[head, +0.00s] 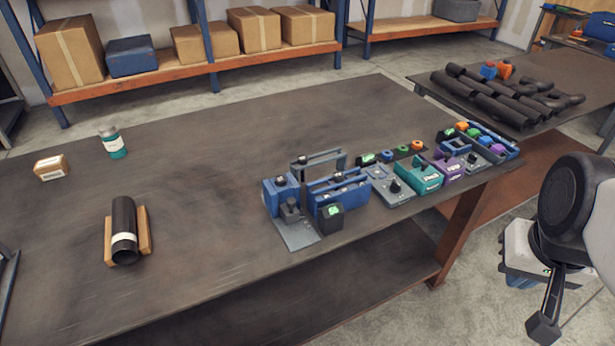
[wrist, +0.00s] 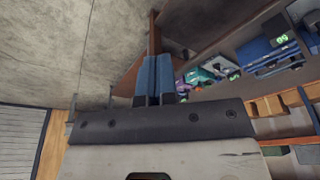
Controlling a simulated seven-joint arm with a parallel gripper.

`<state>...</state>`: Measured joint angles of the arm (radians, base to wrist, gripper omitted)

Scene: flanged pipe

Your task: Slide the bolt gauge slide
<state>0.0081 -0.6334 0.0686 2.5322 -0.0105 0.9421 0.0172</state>
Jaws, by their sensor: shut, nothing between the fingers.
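Several measuring fixtures stand along the right front edge of the table. A blue slotted fixture (head: 338,190) has a dark block with a green display (head: 330,220) at its front. A blue block fixture with a grey base plate (head: 296,234) and a dark knob stands just left of it. I cannot tell which part is the bolt gauge slide. A blue fixture (wrist: 262,56) with a green display also shows at the upper right of the wrist view. My gripper (wrist: 153,82) is shut and empty. It hangs off the table's right front edge, apart from the fixtures.
A dark pipe (head: 124,217) lies in a wooden cradle at left, with a teal jar (head: 113,143) and a small box (head: 51,167) behind. More gauges (head: 420,176) continue rightward. Pipes (head: 492,100) lie on another table. The table's middle is clear.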

